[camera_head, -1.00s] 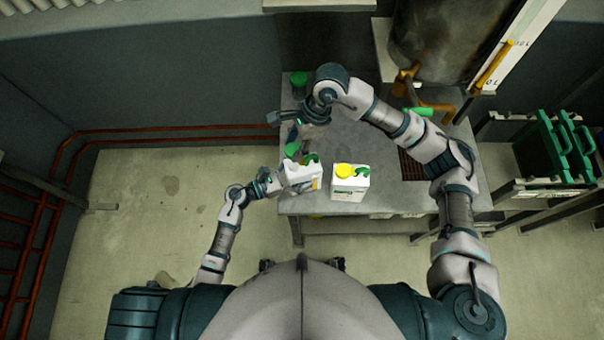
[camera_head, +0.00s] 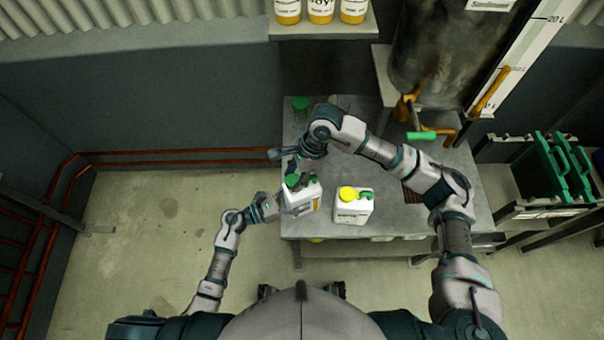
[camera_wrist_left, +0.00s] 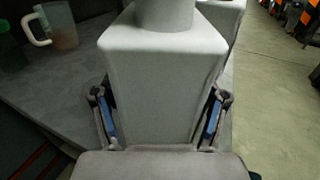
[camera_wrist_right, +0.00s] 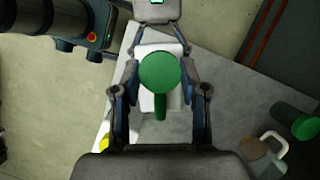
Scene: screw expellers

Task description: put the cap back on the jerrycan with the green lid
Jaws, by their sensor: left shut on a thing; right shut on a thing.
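My left gripper (camera_head: 277,205) is shut on the sides of a white jerrycan (camera_head: 303,196) at the table's front left edge. The jerrycan fills the left wrist view (camera_wrist_left: 163,85), its neck (camera_wrist_left: 166,14) cut by the top edge. My right gripper (camera_wrist_right: 160,92) is shut on a round green cap (camera_wrist_right: 160,70), over the same jerrycan (camera_wrist_right: 150,102). The head view shows the green cap (camera_head: 291,180) at the jerrycan's top left, beside its dark green handle. I cannot tell whether the cap touches the neck or sits on it.
A second white jerrycan (camera_head: 352,211) with a yellow cap (camera_head: 347,193) stands close on the right. A green container (camera_wrist_right: 294,120) and a clear jug (camera_wrist_right: 262,150) stand farther back. A large tank (camera_head: 432,55) with orange pipes is at the back right.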

